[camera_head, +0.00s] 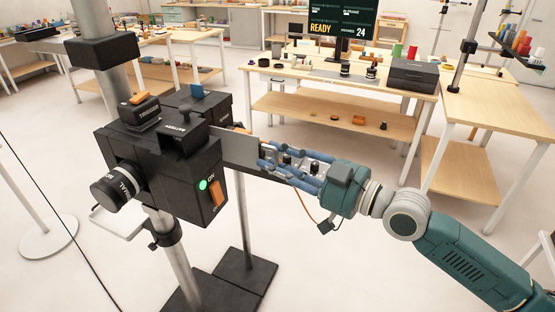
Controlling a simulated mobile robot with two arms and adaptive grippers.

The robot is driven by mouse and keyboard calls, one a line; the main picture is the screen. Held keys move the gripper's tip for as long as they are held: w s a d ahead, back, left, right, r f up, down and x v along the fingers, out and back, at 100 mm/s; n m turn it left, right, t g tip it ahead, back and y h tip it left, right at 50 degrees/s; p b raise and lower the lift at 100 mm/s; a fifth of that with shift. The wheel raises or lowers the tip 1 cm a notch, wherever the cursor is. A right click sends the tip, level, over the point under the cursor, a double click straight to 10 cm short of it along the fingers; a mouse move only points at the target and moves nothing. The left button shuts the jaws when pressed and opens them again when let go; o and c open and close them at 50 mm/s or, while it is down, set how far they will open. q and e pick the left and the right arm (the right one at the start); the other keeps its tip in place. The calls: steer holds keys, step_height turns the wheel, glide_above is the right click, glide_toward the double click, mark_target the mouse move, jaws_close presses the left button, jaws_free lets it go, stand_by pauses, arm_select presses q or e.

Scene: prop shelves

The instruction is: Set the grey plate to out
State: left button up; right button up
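The grey plate (238,148) juts out to the right from the black box device (165,165) on a metal pole. My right gripper (266,158), with blue fingers, comes in from the right, and its fingertips are at the plate's right edge. The frame does not show clearly whether the fingers are closed on the plate or only beside it. My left gripper is not in view.
The device carries a lit green button (203,185), an orange switch (214,193) and a round black dial (118,186). A wooden table (290,104) with a monitor (342,20) stands behind. A thin orange cable hangs below my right gripper.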

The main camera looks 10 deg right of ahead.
steer(key=v, duration=1.2)
stand_by(0.5)
stand_by(0.3)
